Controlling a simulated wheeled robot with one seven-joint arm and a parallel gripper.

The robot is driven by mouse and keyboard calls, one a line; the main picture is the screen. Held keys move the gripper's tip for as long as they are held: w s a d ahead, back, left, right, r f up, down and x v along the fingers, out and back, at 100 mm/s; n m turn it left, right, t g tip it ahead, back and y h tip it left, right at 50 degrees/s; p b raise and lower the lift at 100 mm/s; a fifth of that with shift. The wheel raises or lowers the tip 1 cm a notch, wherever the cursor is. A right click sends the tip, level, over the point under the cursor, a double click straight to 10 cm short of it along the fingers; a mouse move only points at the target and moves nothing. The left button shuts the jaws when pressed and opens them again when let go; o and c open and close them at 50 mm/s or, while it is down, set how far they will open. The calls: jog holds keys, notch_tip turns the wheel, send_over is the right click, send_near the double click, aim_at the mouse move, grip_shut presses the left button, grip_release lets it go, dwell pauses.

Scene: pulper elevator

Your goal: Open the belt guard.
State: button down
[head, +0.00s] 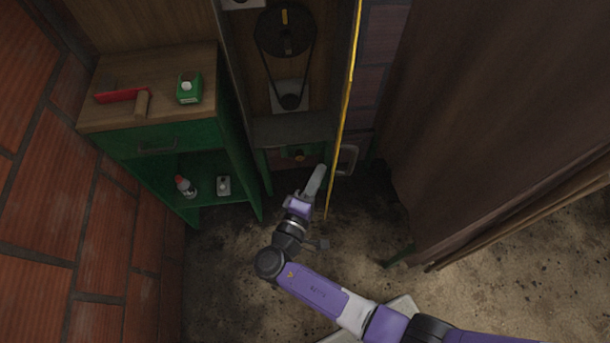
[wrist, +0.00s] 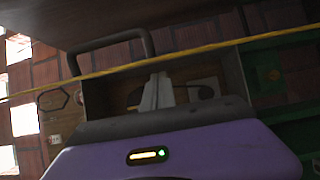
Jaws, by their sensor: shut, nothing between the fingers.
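The belt guard (head: 352,60) shows in the head view as a tall panel seen nearly edge-on, with a yellow edge. It stands swung out from the right side of the cabinet, so the black pulleys (head: 285,30) and belt are exposed. Its handle (head: 347,160) is a grey loop on the right side of the yellow edge. It also shows in the wrist view (wrist: 110,42). My gripper (head: 318,172) is shut and empty, low in front of the cabinet and left of the yellow edge. The fingers (wrist: 157,90) show in the wrist view, beside the yellow edge.
A green cabinet with a wooden top (head: 160,85) stands at left, holding a red-bladed tool (head: 120,96) and a green box (head: 189,87). A bottle (head: 185,186) stands on its shelf. Bare floor lies in front.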

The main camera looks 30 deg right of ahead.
jog(key=shift+s+d, duration=0.35)
jog(key=shift+d, duration=0.1)
jog(key=shift+d, duration=0.1)
jog(key=s+d+n+t+y+p, duration=0.1)
jog(key=s+d, duration=0.3)
jog(key=d, duration=0.2)
jog(key=shift+d+t+y, duration=0.2)
jog(key=shift+t+y, duration=0.1)
jog(key=shift+s, duration=0.1)
